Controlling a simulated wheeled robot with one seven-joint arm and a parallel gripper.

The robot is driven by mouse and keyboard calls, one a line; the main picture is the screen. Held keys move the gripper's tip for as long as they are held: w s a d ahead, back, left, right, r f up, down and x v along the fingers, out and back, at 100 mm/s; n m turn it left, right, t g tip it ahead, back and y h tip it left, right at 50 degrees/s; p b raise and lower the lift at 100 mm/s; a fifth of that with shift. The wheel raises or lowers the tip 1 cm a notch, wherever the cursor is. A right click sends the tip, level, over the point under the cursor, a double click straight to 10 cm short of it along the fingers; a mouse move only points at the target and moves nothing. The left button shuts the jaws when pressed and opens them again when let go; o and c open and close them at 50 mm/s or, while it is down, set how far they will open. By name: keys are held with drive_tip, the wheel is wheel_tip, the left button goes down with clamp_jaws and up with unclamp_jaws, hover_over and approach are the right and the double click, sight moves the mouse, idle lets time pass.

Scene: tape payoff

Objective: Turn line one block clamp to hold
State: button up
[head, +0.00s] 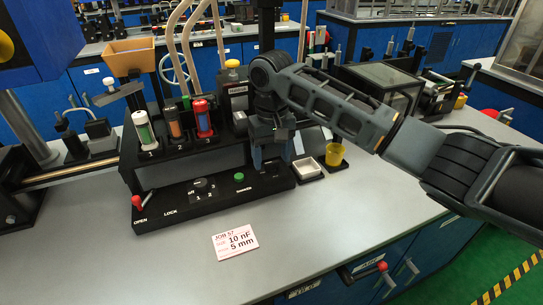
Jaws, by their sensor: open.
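A lever with a red knob (137,201) stands at the left end of the black control panel (240,198), by the labels OPEN and LOCK; its handle is at the OPEN end. No clamp marked HOLD can be read, so I cannot tell which part is the line one block clamp. My gripper (272,158) points down over the panel's right part, well right of the lever. Its jaws are open, and I see nothing between them. My gripper and arm hide part of the machine behind them.
A job card (234,242) reads 10 nF, 5 mm. A white tray (306,169) and yellow cup (334,154) are right of my gripper.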

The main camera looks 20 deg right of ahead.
drive_tip(key=shift+f, duration=0.4)
drive_tip(key=shift+c, duration=0.3)
drive_tip(key=c, duration=1)
